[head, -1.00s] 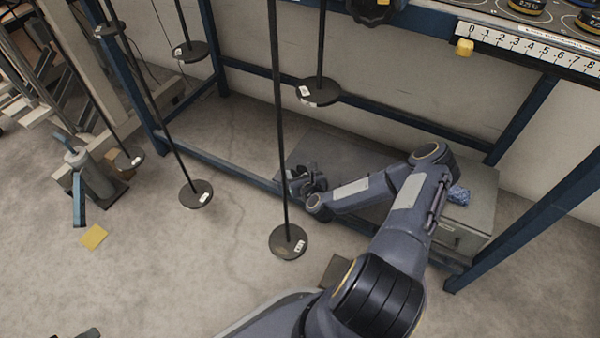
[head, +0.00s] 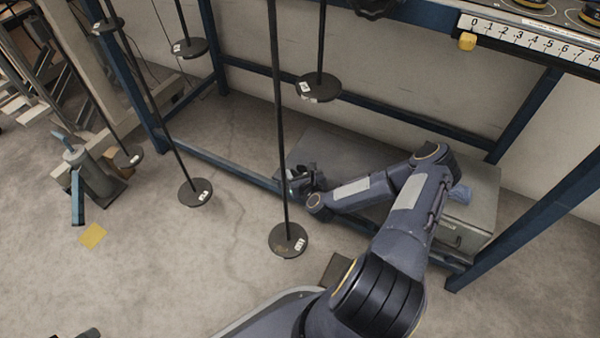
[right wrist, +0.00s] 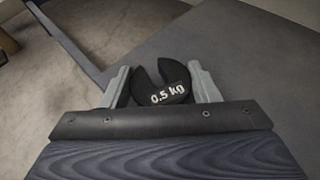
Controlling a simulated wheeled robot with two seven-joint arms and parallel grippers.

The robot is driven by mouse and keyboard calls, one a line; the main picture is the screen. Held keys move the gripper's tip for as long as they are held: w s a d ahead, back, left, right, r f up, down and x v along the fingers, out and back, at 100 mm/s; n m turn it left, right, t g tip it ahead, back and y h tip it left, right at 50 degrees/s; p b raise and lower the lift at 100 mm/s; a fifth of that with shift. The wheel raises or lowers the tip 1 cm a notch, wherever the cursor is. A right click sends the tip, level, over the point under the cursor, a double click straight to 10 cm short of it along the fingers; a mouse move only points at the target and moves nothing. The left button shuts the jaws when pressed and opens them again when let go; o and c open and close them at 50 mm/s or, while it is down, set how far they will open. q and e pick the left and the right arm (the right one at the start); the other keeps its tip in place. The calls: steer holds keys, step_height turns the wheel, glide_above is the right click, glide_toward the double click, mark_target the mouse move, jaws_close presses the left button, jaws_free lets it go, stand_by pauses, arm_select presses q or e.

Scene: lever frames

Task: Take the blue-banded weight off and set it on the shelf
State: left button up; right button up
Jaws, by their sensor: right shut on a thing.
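My right gripper (head: 305,183) is low down, over the grey box under the frame, at the end of my right arm. In the right wrist view its two fingers (right wrist: 162,82) are shut on a dark slotted weight (right wrist: 175,88) marked 0.5 kg, with the slot facing away from the wrist. I cannot make out a blue band on it. A shelf top (head: 510,8) at the upper right carries round dark weights, one with a yellow band (head: 535,3), cut off by the picture's edge. My left gripper is not clearly in view.
Several thin rods with round plates hang across the left and middle; one plate (head: 288,240) hangs close to my right gripper. A numbered scale (head: 530,38) with a yellow slider (head: 467,41) runs along the shelf front. A blue frame post (head: 530,225) stands right of my arm.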

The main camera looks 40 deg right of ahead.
steer(key=o, duration=1.2)
steer(key=shift+s, duration=0.1)
steer(key=p+v, duration=0.3)
steer(key=v, duration=0.4)
steer(key=shift+s+a+r, duration=0.1)
steer(key=shift+s+a, duration=0.05)
steer(key=shift+s, duration=0.15)
